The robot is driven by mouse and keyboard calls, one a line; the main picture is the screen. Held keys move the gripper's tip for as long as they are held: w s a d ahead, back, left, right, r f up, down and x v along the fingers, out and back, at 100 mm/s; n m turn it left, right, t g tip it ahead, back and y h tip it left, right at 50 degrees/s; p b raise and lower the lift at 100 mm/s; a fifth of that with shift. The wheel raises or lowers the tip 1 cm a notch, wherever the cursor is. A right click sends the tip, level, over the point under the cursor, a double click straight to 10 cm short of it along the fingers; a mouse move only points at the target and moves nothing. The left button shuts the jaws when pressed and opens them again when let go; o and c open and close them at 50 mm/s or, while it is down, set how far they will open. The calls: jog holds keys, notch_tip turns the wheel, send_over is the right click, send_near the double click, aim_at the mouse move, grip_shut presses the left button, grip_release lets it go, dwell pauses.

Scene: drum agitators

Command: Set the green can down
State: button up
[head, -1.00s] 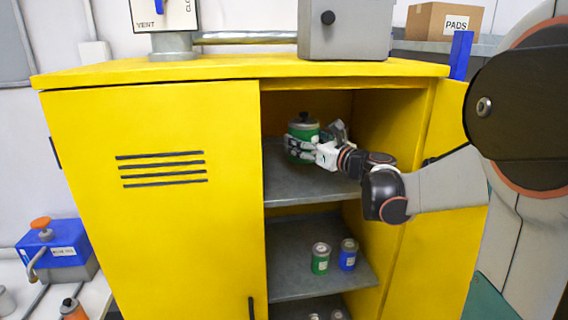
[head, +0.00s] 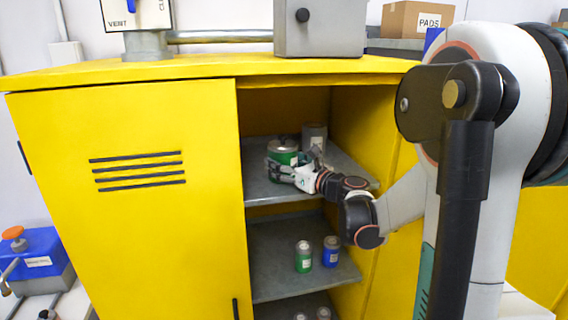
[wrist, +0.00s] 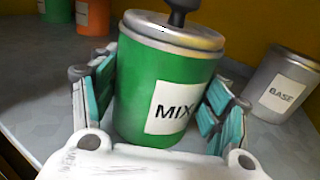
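The green can (head: 283,155) has a grey lid with a black knob and a white label reading MIX. It is at the cabinet's upper grey shelf (head: 262,190). In the wrist view the green can (wrist: 150,95) stands between the two teal-padded fingers of my gripper (wrist: 162,100), with a pad close against each side. My gripper (head: 300,172) is shut on it from the front right. The can's base is hidden by my gripper, so I cannot tell whether it touches the shelf.
A grey BASE can (wrist: 283,88) stands to the right on the upper shelf. Another green can (wrist: 58,10) and an orange can (wrist: 92,16) show at the wrist view's upper left. Small green (head: 303,256) and blue (head: 331,252) cans stand on the shelf below. The yellow cabinet (head: 120,240) encloses them.

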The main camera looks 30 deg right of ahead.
jog(key=o, duration=0.4)
jog(key=shift+c, duration=0.2)
jog(key=shift+r, duration=0.1)
jog(key=shift+s, duration=0.2)
jog(key=s+d, duration=0.2)
jog(key=s, duration=0.9)
jog(key=shift+s, duration=0.25)
jog(key=shift+d, duration=0.1)
